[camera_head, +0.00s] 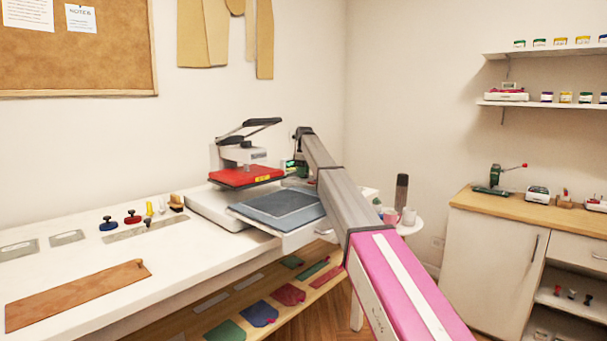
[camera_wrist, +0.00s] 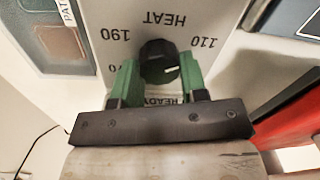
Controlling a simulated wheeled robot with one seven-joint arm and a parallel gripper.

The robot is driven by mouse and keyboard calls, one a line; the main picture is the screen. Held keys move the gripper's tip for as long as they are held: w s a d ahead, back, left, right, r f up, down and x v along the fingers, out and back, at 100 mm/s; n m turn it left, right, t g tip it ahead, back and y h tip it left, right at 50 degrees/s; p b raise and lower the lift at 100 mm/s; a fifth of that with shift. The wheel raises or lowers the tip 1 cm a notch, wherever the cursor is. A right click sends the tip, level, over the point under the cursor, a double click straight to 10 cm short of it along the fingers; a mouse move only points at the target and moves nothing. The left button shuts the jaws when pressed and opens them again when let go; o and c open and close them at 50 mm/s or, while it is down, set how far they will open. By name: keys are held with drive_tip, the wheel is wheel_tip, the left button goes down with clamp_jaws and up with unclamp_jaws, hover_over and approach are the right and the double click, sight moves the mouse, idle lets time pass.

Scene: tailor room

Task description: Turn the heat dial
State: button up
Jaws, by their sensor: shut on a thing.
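The heat dial (camera_wrist: 158,52) is a round black knob with a white pointer mark, on a pale panel (camera_wrist: 205,18) in the wrist view. The panel's print, HEAT, 190, 110 and READY, shows upside down. The pointer mark lies toward the picture's right, below the 110. My gripper (camera_wrist: 158,68) has green fingers, one on each side of the dial, shut on it. In the head view, my gripper (camera_head: 298,168) is at the right of the heat press (camera_head: 240,155), and the dial is hidden there.
The press has a raised red upper plate (camera_head: 245,177) and a blue-grey lower plate (camera_head: 285,208). A brown leather strip (camera_head: 75,295) and several small tools lie on the white table (camera_head: 160,260). A small round stand with cups (camera_head: 408,225) is behind my arm.

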idle(0.5)
drive_tip(key=o, duration=0.9)
drive_tip(key=shift+r, duration=0.1)
drive_tip(key=r, duration=1)
drive_tip(key=shift+w+d+r, duration=0.1)
drive_tip(key=shift+w+r, duration=0.2)
drive_tip(key=shift+r, duration=0.05)
